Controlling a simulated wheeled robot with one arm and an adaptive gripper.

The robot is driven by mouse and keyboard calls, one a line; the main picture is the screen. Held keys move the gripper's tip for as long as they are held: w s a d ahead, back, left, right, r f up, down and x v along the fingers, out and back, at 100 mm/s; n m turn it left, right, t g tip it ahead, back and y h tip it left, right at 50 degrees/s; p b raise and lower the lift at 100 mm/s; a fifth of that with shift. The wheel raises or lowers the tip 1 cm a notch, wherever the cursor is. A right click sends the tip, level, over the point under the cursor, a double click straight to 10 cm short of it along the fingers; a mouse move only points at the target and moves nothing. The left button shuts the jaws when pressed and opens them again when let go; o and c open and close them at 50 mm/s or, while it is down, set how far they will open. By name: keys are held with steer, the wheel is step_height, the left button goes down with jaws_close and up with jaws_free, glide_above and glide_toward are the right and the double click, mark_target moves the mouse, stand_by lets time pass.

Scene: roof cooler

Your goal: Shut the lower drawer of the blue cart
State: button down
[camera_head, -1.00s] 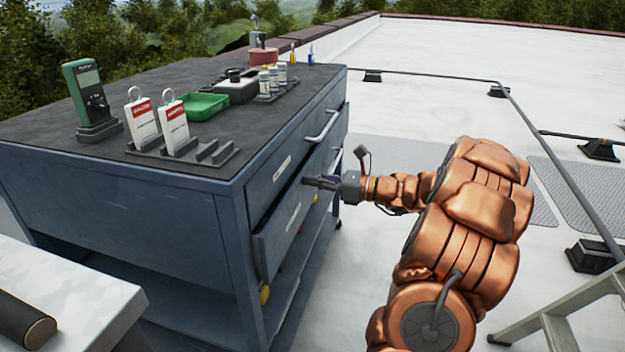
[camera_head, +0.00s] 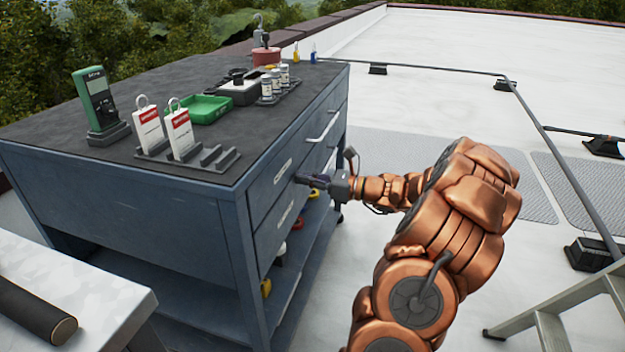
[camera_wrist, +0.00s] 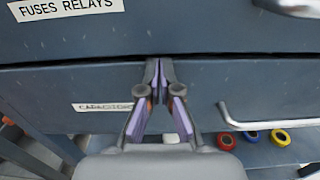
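The blue cart (camera_head: 120,215) stands left of centre in the head view. Its lower drawer (camera_head: 268,240) looks nearly flush with the cart's front; I cannot tell if a small gap is left. In the wrist view the lower drawer (camera_wrist: 250,85) fills the middle band, with a partly covered label and a silver handle (camera_wrist: 228,120) at right. My gripper (camera_head: 299,179) is at the drawer front, empty. In the wrist view its fingertips (camera_wrist: 159,72) are together at the drawer's top edge, left of the handle, and seem to touch it.
The upper drawer (camera_wrist: 190,28), labelled "FUSES RELAYS", looks shut. Tape rolls (camera_wrist: 253,137) lie on the shelf below. A green meter (camera_head: 97,98), tags and a green tray (camera_head: 205,110) stand on the cart top. A ladder (camera_head: 560,315) is at lower right.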

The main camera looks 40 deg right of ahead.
steer(key=p+v, duration=0.4)
steer(key=v, duration=1)
steer(key=shift+p, duration=0.4)
